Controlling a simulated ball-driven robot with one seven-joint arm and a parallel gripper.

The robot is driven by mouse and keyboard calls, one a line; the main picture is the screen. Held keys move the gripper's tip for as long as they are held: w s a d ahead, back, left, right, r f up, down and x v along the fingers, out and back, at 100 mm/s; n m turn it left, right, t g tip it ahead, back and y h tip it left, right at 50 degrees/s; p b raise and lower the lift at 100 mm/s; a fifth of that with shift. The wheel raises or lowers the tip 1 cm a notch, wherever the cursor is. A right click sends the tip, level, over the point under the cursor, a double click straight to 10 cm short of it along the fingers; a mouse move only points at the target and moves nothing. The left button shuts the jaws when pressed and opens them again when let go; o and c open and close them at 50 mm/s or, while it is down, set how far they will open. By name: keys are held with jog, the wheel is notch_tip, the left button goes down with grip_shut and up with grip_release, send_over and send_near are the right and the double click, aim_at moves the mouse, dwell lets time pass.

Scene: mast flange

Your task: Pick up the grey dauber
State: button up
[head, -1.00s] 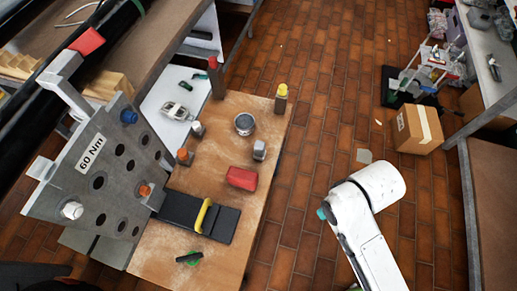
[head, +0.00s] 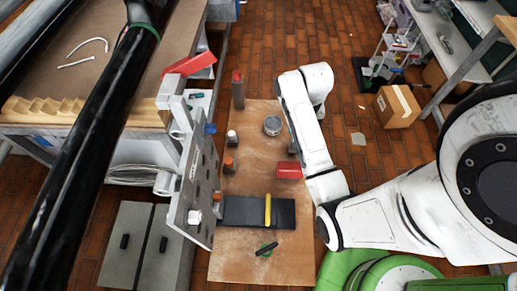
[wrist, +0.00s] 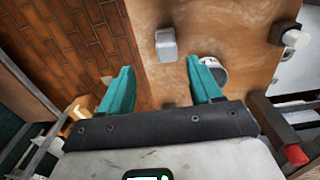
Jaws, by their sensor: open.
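The grey dauber (wrist: 166,45) is a small grey, blocky piece with a lighter top, on the wooden board (wrist: 230,25) near its edge. In the wrist view it is ahead of my gripper (wrist: 159,66), roughly between the lines of its two teal fingers. The fingers are apart, with nothing between them, and do not appear to touch it. In the head view my white arm reaches along the board's right edge and covers most of the dauber and the fingers.
A round tin (head: 272,125) is close by, partly behind the right finger in the wrist view. A red block (head: 289,170), a white-topped dauber (head: 232,137), an orange-topped dauber (head: 229,163) and a tall red-topped bottle (head: 238,90) share the board. An upright steel flange plate (head: 196,185) borders its left.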

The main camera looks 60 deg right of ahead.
jog(key=shift+w, duration=0.3)
jog(key=f, duration=0.4)
jog(key=shift+w+a+f, duration=0.1)
jog(key=shift+w+f, duration=0.15)
jog(key=shift+f, duration=0.05)
jog(key=shift+d+f, duration=0.2)
jog(key=shift+f, duration=2.8)
jog(key=c, duration=1)
jog(key=shift+r, duration=0.1)
jog(key=shift+c, duration=0.2)
